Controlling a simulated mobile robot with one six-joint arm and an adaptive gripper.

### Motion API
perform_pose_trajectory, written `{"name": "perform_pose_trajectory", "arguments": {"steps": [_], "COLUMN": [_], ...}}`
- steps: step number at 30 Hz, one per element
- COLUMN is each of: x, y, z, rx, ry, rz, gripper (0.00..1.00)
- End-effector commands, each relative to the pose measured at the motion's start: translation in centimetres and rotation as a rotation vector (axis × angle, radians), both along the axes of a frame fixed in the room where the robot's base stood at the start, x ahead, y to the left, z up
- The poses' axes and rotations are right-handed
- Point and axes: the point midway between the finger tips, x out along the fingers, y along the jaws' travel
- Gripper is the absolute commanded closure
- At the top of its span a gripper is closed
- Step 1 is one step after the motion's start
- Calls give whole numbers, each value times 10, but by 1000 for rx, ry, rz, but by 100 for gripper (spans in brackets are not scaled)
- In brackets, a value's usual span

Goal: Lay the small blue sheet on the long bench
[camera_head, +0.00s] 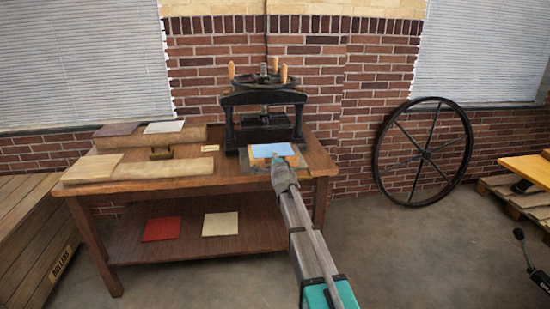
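The small blue sheet (265,150) lies flat on a pale wooden board on the bed at the front of the black hand press (262,105). My gripper (279,160) is at the sheet's near right edge, with my arm reaching up from the lower right. Its fingertips are too small to tell whether they are open or closed on the sheet. A long wooden table (236,178) with a lower shelf carries the press; it may be the long bench, but I cannot tell for sure.
Boards (170,170) and a stepped block with dark and white sheets (163,127) fill the table's left. Red (161,229) and cream (220,224) sheets lie on the lower shelf. A slatted wooden box (35,235) stands left, a large wheel (423,153) leans right. Floor between is clear.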

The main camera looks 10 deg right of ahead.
Motion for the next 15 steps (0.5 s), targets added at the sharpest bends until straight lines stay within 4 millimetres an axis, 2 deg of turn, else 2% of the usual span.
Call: {"name": "perform_pose_trajectory", "arguments": {"steps": [6,15], "x": [12,14], "y": [0,-1], "z": [0,0], "rx": [1,0], "ry": [0,0], "rz": [0,-1], "gripper": [73,73]}}
